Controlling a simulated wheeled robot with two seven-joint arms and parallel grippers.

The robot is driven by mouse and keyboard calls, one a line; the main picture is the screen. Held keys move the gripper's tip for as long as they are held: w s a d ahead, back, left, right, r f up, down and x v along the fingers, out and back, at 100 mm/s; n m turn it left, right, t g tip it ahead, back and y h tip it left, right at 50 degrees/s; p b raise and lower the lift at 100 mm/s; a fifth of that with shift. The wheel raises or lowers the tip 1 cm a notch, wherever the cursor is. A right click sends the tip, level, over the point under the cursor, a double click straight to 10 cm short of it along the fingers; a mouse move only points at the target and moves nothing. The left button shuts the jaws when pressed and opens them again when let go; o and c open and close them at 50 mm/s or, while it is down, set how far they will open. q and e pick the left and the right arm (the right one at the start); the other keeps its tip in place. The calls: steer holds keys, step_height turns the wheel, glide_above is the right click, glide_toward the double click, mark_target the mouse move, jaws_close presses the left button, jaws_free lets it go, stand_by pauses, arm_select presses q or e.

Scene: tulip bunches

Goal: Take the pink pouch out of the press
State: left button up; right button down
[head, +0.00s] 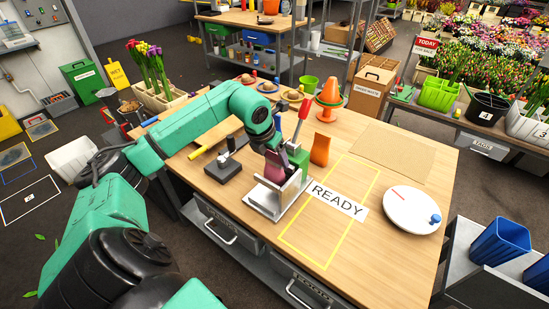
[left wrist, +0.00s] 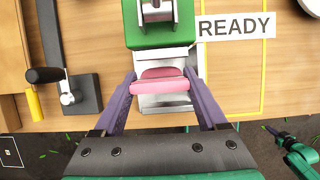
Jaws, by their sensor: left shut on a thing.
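The press (head: 270,207) has a silver base, a green body and a red lever, and stands on the wooden table in the head view. In the left wrist view the press (left wrist: 160,38) is at top centre. The pink pouch (left wrist: 163,87) lies between the two purple fingers of my left gripper (left wrist: 164,88), over the press's silver front. My left gripper is shut on it. In the head view my left gripper (head: 273,172) hides most of the pouch. Part of my right arm (left wrist: 298,158) shows at lower right in the left wrist view; its jaws are unclear.
A yellow outline with a READY label (head: 338,198) lies right of the press. An orange pouch (head: 320,150) stands behind the press. A black hand-lever device (head: 222,166) is to its left. A round white plate (head: 411,211) is at right.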

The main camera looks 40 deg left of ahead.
arm_select(q)
step_height(320, 180, up, 9)
steer(key=p, duration=0.6)
